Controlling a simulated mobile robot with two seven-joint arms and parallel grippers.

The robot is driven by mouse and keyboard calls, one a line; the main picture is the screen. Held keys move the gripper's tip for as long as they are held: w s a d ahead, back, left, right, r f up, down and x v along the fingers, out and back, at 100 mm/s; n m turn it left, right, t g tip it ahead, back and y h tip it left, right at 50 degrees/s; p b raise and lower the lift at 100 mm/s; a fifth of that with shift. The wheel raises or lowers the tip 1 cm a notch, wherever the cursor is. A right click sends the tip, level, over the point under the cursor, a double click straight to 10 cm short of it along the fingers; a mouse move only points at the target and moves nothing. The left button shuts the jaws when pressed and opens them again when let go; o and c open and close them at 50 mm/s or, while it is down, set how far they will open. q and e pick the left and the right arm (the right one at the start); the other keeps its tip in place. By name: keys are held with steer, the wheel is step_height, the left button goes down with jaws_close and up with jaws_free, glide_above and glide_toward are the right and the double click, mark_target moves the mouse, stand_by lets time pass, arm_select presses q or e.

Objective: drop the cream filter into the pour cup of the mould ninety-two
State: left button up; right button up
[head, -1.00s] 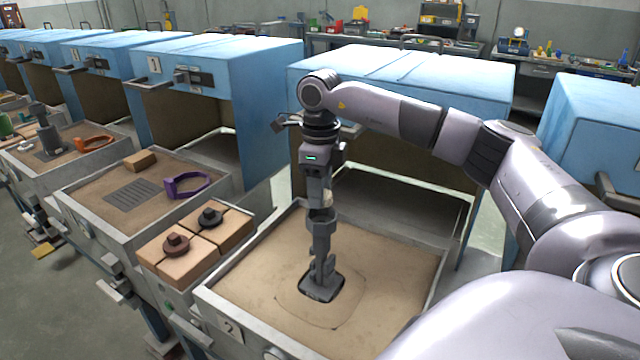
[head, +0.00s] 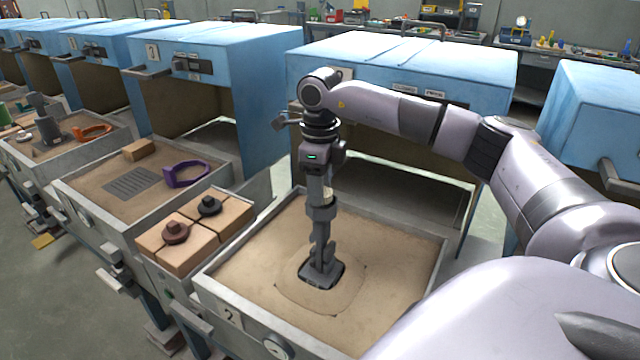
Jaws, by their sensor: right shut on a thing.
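My right gripper (head: 322,262) points straight down over the sand bed of the tray marked 2 (head: 230,316). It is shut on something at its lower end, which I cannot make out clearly. A dark, roughly square piece (head: 335,274) sits in the sand right below the fingertips, inside a faint rounded outline. I cannot tell whether it is touched by the gripper. No cream filter can be made out; it may be hidden between the fingers. No mould number ninety-two can be read. My left gripper is not in view.
Farther left, another tray holds a purple ring with a handle (head: 186,175) and a small tan block (head: 139,150). Blue hoods (head: 400,65) stand behind.

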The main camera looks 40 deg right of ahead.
stand_by(0.3)
steer(key=o, duration=1.1)
steer(key=shift+r, duration=3.6)
